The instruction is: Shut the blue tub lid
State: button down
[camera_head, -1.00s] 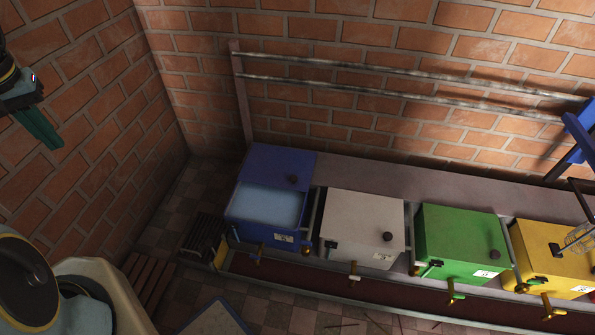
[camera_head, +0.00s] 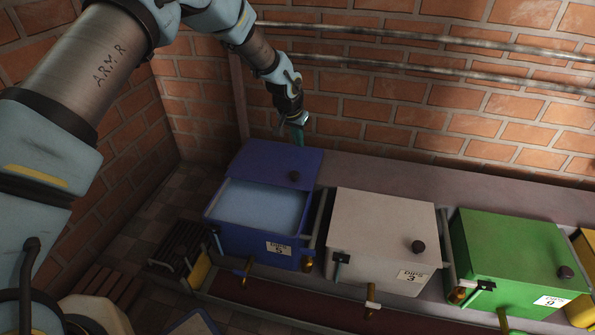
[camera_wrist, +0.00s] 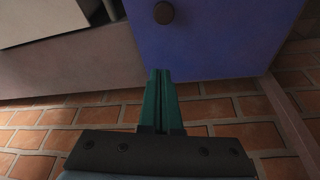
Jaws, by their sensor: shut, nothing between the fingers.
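The blue tub (camera_head: 232,240) stands at the left end of the row. Its flat blue lid (camera_head: 262,158) is set back toward the wall, so the front of the tub is open and pale blue contents show. The lid has a dark round knob (camera_head: 294,176); lid (camera_wrist: 225,40) and knob (camera_wrist: 163,12) also show in the wrist view. My gripper (camera_head: 300,138) is at the lid's wall-side edge, behind the knob. Its green fingers (camera_wrist: 160,75) are together and empty, tips close to the lid edge. I cannot tell if they touch it.
A white tub (camera_head: 385,230) and a green tub (camera_head: 515,260), both covered, stand to the right. Metal pipes (camera_head: 420,70) run along the brick wall above the ledge (camera_head: 400,180). A dark slatted object (camera_head: 180,246) stands left of the blue tub.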

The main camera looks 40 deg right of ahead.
jog(key=b, duration=0.3)
send_near(306, 166)
jog(key=x, duration=0.5)
jog(key=shift+s+a+r, duration=0.15)
jog(key=shift+s+a, duration=0.1)
jog(key=shift+a, duration=0.6)
jog(key=shift+s+a, duration=0.15)
jog(key=shift+a, duration=0.4)
jog(key=shift+s+a, duration=0.2)
jog(key=shift+a, duration=0.4)
